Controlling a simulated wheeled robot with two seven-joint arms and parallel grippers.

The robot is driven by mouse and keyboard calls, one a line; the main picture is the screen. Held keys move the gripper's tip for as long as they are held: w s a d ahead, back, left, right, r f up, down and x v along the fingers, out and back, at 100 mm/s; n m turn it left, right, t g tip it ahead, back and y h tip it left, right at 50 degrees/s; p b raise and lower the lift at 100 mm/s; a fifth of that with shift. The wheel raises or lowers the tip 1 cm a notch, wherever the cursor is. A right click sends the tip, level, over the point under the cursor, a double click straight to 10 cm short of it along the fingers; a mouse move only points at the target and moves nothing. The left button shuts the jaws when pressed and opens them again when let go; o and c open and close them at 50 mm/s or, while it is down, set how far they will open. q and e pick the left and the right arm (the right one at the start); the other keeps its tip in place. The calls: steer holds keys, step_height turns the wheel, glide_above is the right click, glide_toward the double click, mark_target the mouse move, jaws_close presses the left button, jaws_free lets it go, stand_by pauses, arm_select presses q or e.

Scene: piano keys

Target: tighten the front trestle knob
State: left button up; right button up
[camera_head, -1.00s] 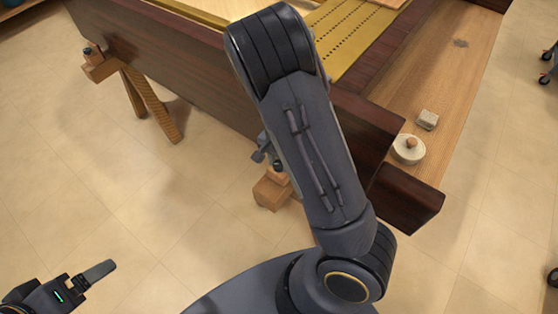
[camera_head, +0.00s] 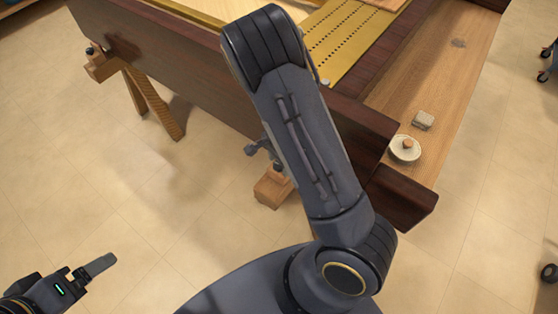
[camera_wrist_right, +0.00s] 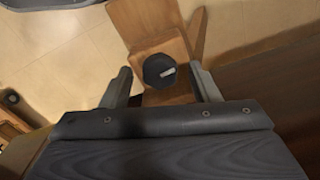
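The front trestle knob (camera_wrist_right: 159,71) is dark and faceted with a pale mark on its face. In the right wrist view it sits on a wooden trestle block (camera_wrist_right: 165,97). My right gripper (camera_wrist_right: 161,69) is open, with one finger on each side of the knob and a gap showing on both sides. In the head view the front trestle (camera_head: 271,188) shows beside my right arm, which hides much of the gripper and the knob. My left gripper (camera_head: 89,269) is at the lower left, away from the trestle; its finger opening cannot be made out.
The dark wooden piano case (camera_head: 190,62) stands above the trestles. Another trestle (camera_head: 140,100) stands at the upper left. A round pale disc (camera_head: 404,149) and a small block (camera_head: 423,119) lie on the wooden shelf at the right. The floor at left is clear.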

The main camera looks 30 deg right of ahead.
mark_target(278, 166)
step_height(278, 166, up, 8)
steer(key=shift+f+p, duration=0.1)
steer(key=shift+p, duration=0.85)
steer(key=shift+s+a+r, duration=0.2)
steer(key=shift+a+r, duration=0.05)
steer(key=s+a+r+n+t+y, duration=0.2)
steer(key=s+r+n, duration=0.5)
steer(key=r, duration=0.3)
steer(key=s+a+r+n+t+y+p, duration=0.1)
steer(key=s+a+r+n+t, duration=0.2)
steer(key=s+r+n, duration=0.5)
step_height(278, 166, up, 3)
steer(key=shift+s+r+t+y, duration=0.1)
steer(key=shift+s+t+y, duration=0.25)
steer(key=shift+s, duration=0.7)
